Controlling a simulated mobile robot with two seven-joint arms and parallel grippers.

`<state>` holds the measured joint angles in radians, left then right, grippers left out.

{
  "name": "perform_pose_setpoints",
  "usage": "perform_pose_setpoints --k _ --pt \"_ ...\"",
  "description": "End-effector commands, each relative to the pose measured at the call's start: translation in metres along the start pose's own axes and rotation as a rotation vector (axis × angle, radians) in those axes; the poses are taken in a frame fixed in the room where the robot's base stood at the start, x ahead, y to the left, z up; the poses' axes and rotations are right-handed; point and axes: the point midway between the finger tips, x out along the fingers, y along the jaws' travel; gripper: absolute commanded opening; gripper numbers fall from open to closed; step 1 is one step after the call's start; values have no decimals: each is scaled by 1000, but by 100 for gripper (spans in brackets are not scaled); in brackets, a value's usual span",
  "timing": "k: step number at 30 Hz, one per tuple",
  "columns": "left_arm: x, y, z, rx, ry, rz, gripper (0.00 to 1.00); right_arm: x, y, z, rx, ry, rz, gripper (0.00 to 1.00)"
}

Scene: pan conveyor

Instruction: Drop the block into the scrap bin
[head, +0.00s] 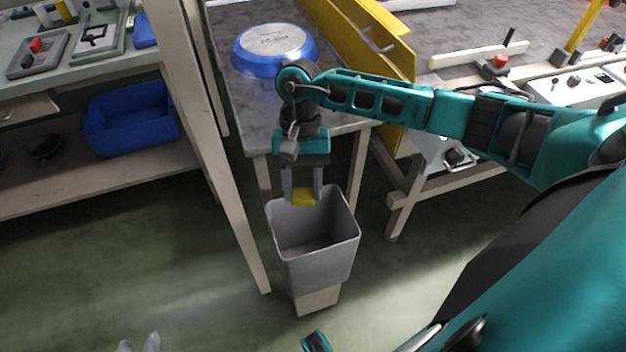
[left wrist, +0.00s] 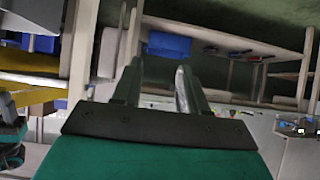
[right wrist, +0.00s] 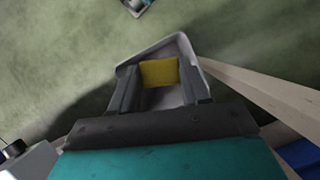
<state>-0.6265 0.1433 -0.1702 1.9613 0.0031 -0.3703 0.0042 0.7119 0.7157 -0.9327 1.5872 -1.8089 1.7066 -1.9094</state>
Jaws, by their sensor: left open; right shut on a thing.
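The yellow block (head: 304,197) is gripped between the fingers of my right gripper (head: 303,196), above the far side of the scrap bin's opening. The scrap bin (head: 318,268) is a grey, open-topped, tapered bin on a pale stand. In the right wrist view, the block (right wrist: 159,72) shows between the fingertips, with the bin's rim (right wrist: 184,44) around it and the inside of the bin beneath. My left gripper (head: 138,344) just shows at the bottom edge of the head view. In the left wrist view its fingers (left wrist: 157,82) are apart with nothing between them.
A blue round pan (head: 274,48) lies on the grey table (head: 238,100) behind the bin. A pale post (head: 205,130) stands left of the bin. A blue crate (head: 130,118) sits on a lower shelf at left. A yellow guard rail (head: 368,35) runs behind my right arm. Green floor is open at front left.

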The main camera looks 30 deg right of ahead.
Motion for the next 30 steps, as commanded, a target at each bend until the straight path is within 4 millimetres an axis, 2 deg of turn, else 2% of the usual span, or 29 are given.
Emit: perform_pose_setpoints --k 1,3,9,13,18,22,30 --pt "15 4 18 -2 0 9 43 19 6 -14 130 -1 -53 18" --pt "24 9 24 -6 6 20 43 24 11 -25 319 0 -132 18" --pt "45 16 34 -10 25 39 43 28 25 -53 792 3 -331 18" --pt "52 20 39 -10 30 52 43 24 31 -64 999 3 -418 18" --pt "56 21 40 -7 32 55 43 20 36 -70 1140 2 -475 18" --pt "57 20 38 -4 39 56 43 21 37 -72 1171 0 -486 18" --pt "66 20 52 -3 35 57 43 44 37 -81 1170 0 -484 18"
